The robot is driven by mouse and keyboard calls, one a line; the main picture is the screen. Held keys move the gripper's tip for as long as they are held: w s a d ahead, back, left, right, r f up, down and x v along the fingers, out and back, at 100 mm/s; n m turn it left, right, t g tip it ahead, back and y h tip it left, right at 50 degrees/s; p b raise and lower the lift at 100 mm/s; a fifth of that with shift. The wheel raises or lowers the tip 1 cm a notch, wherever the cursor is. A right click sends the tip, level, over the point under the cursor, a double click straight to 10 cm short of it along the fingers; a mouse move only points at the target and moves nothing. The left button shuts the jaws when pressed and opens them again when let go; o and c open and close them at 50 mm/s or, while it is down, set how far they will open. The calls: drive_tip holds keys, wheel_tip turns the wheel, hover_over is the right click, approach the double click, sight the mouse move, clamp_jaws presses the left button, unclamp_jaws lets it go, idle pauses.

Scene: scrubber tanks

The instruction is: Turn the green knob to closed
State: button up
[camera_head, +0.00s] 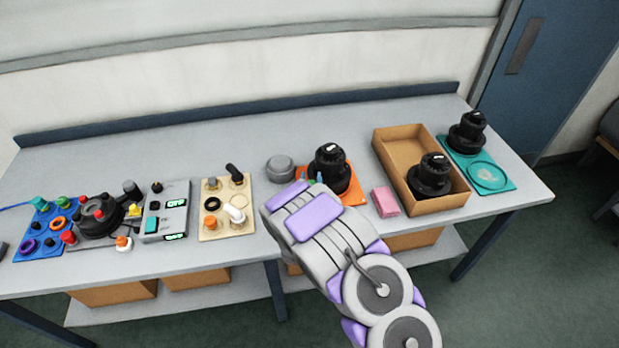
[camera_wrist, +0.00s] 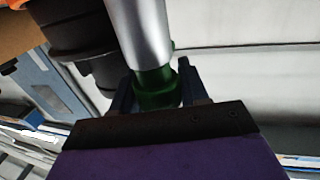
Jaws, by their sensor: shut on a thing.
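In the wrist view, the green knob (camera_wrist: 152,90) sits between the two dark fingers of my gripper (camera_wrist: 157,84), which is shut on it. A silver cylinder (camera_wrist: 137,35) meets the knob from above. A black body (camera_wrist: 75,30) stands beside it at the upper left. In the head view, a black tank-like device (camera_head: 331,168) stands on an orange board (camera_head: 352,194). My arm reaches to the left side of this board and hides most of my gripper there. The knob's marking and angle cannot be read.
A grey round piece (camera_head: 280,169) lies left of the orange board, and a pink block (camera_head: 385,202) lies right of it. A cardboard box (camera_head: 398,150) holds another black device (camera_head: 431,175). A tan board (camera_head: 226,208) with several fittings stands on the left.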

drive_tip(key=m+h, duration=0.1)
drive_tip(key=h, duration=0.1)
drive_tip(key=m+g+h+p, duration=0.1)
drive_tip(key=m+h, duration=0.1)
drive_tip(key=h, duration=0.1)
drive_tip(key=m+h+p, duration=0.1)
drive_tip(key=m+h, duration=0.1)
drive_tip(key=h, duration=0.1)
drive_tip(key=shift+s+d+g, duration=0.1)
drive_tip(key=shift+d+g, duration=0.2)
drive_tip(key=shift+s+d+m+g+h, duration=0.15)
drive_tip(key=shift+m+g+h, duration=0.65)
drive_tip(key=shift+m+h, duration=0.4)
drive_tip(key=shift+d+m+g+h, duration=0.15)
drive_tip(key=shift+m+g+h, duration=0.75)
drive_tip(key=shift+h, duration=0.8)
drive_tip(key=shift+r, duration=0.1)
drive_tip(key=o, duration=1)
drive_tip(key=shift+s, duration=0.1)
drive_tip(key=v, duration=1.7)
drive_tip(key=shift+a, duration=0.3)
